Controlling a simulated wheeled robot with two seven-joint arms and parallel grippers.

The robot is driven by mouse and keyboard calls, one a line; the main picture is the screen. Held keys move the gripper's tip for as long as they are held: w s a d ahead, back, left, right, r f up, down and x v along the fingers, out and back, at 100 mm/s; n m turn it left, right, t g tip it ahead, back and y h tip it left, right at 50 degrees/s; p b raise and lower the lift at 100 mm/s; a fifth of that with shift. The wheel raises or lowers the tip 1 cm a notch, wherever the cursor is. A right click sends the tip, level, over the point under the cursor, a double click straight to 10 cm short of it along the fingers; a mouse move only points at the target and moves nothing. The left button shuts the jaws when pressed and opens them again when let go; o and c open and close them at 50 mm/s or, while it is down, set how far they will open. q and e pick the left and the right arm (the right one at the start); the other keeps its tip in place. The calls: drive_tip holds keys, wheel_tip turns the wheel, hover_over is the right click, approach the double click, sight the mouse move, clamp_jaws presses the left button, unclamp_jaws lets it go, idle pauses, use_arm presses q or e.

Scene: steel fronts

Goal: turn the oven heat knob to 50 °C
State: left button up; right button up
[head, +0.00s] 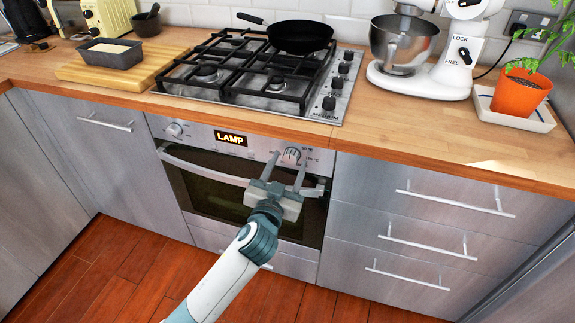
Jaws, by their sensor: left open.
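The oven (225,205) has a steel front under the hob, with a long bar handle across its door. The heat knob (291,154) is the round knob at the right of the control panel, with small markings around it. Another knob (173,130) sits at the panel's left. The display (230,138) between them reads LAMP. My left gripper (287,163) is open, with its two fingers pointing up at the panel, one on either side of the heat knob in the picture. Whether they touch it I cannot tell. My right gripper is not in view.
The oven handle (205,173) passes behind my gripper. Above are the wooden counter (400,135) and the gas hob (225,90) with a black pan (300,37). Drawers with bar handles (425,245) stand at the right. The floor in front is clear.

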use_arm(q)
drive_tip(key=shift+c, duration=0.5)
drive_tip(key=c, duration=0.9)
drive_tip(key=shift+c, duration=0.2)
